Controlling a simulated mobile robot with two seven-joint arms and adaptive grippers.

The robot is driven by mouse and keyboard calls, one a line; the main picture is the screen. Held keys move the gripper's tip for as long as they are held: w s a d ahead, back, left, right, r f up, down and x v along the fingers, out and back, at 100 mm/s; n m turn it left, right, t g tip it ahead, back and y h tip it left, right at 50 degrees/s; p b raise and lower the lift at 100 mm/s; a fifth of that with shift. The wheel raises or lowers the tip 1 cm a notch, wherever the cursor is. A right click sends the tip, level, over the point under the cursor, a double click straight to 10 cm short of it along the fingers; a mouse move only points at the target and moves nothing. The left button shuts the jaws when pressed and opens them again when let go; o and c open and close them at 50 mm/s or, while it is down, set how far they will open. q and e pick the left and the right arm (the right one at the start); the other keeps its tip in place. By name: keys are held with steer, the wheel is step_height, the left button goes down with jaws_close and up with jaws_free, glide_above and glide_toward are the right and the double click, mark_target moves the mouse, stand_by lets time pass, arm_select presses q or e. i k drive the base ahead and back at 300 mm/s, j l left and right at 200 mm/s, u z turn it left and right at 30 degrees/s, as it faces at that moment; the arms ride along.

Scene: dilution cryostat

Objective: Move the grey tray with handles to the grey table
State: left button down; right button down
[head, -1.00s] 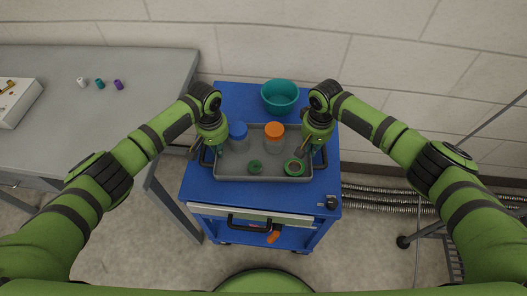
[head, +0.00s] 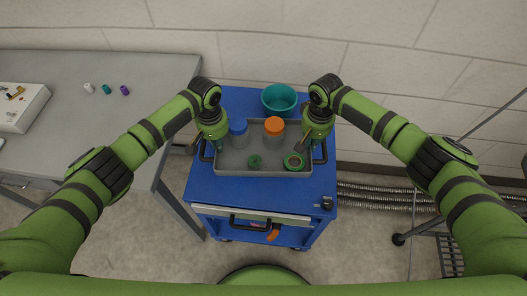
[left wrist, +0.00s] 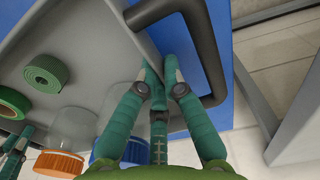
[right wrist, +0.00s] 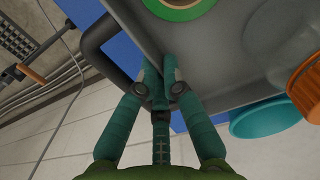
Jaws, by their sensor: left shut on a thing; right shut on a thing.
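The grey tray (head: 232,166) is over the top of the blue cart (head: 230,190) and looks slightly raised; the gap is hard to see. It carries a blue-capped jar (head: 238,130), an orange-capped jar (head: 274,128), a small green roll (head: 255,161) and a larger green ring (head: 294,162). My left gripper (head: 217,150) is shut on the tray's left wall, beside a dark handle (left wrist: 205,45). My right gripper (head: 305,147) is shut on the right wall, beside the other handle (right wrist: 95,45). The grey table (head: 130,68) stands at the left.
A teal bowl (head: 279,98) sits on the cart behind the tray. The table holds a white box (head: 22,108) and several small spools (head: 106,89); its front right is clear. A black item (head: 326,203) lies at the cart's front right corner. A metal frame (head: 425,225) stands at right.

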mark_target(101, 136)
steer(key=k+j+z, duration=0.1)
steer(key=z, duration=0.35)
steer(key=k+j+z, duration=0.1)
steer(key=z, duration=0.4)
steer(key=k+z, duration=0.2)
steer(key=z, duration=0.25)
steer(key=k+z, duration=0.15)
steer(key=z, duration=0.3)
steer(key=k+j+z, duration=0.1)
steer(key=k+z, duration=0.5)
steer(key=k, duration=0.15)
steer(key=k+u, duration=0.4)
steer(key=k+j+u, duration=0.15)
steer(key=u, duration=0.6)
steer(key=k+j+u, duration=0.15)
steer(key=u, duration=0.5)
steer(key=k+j, duration=0.05)
